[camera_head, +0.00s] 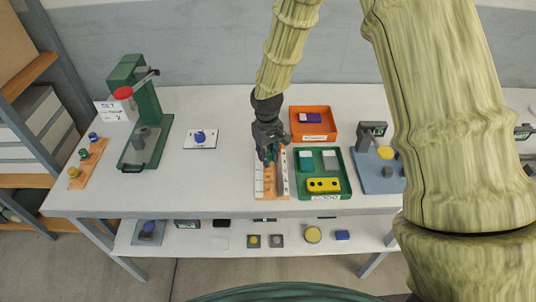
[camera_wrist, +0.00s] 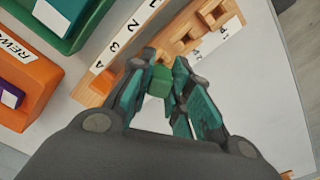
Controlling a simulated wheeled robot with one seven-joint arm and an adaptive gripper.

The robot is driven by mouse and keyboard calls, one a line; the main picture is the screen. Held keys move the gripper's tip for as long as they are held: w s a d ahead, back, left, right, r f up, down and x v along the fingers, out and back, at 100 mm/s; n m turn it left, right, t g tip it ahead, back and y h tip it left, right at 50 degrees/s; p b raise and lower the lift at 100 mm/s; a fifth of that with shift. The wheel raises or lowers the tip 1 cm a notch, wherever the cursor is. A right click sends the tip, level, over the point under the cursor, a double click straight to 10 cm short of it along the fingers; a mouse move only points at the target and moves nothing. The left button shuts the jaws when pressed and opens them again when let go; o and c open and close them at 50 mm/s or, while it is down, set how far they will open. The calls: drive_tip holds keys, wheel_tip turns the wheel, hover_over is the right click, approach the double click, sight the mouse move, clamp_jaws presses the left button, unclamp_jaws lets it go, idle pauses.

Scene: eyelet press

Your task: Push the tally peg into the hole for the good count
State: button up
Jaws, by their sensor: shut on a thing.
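The wooden tally board (camera_head: 284,192) lies on the table under my gripper, with white number strips along it. In the wrist view the board (camera_wrist: 186,28) shows printed numbers, a row of cut-outs and another white label strip. My gripper (camera_head: 268,157) is over the board's far part. In the wrist view my gripper (camera_wrist: 163,84) is shut on a small green piece (camera_wrist: 160,78), which appears to be the tally peg. The piece is close over the board; I cannot tell whether it touches or enters a hole. The fingers hide much of the board's near part.
An orange rework tray (camera_head: 325,137) and a green tray (camera_head: 343,193) with blocks stand right of the board. Left are a blue piece on a white card (camera_head: 200,139), a green press (camera_head: 141,110) and a peg strip (camera_head: 88,161). Table between is clear.

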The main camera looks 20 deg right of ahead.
drive_tip(key=shift+f, duration=0.4)
idle(0.4)
drive_tip(key=shift+p, duration=0.6)
idle(1.7)
drive_tip(key=shift+f+b, duration=0.35)
drive_tip(key=shift+f, duration=0.5)
idle(0.5)
drive_tip(key=o, duration=0.9)
drive_tip(key=shift+r, duration=0.1)
drive_tip(key=shift+r+p, duration=1.8)
drive_tip(key=shift+r, duration=0.6)
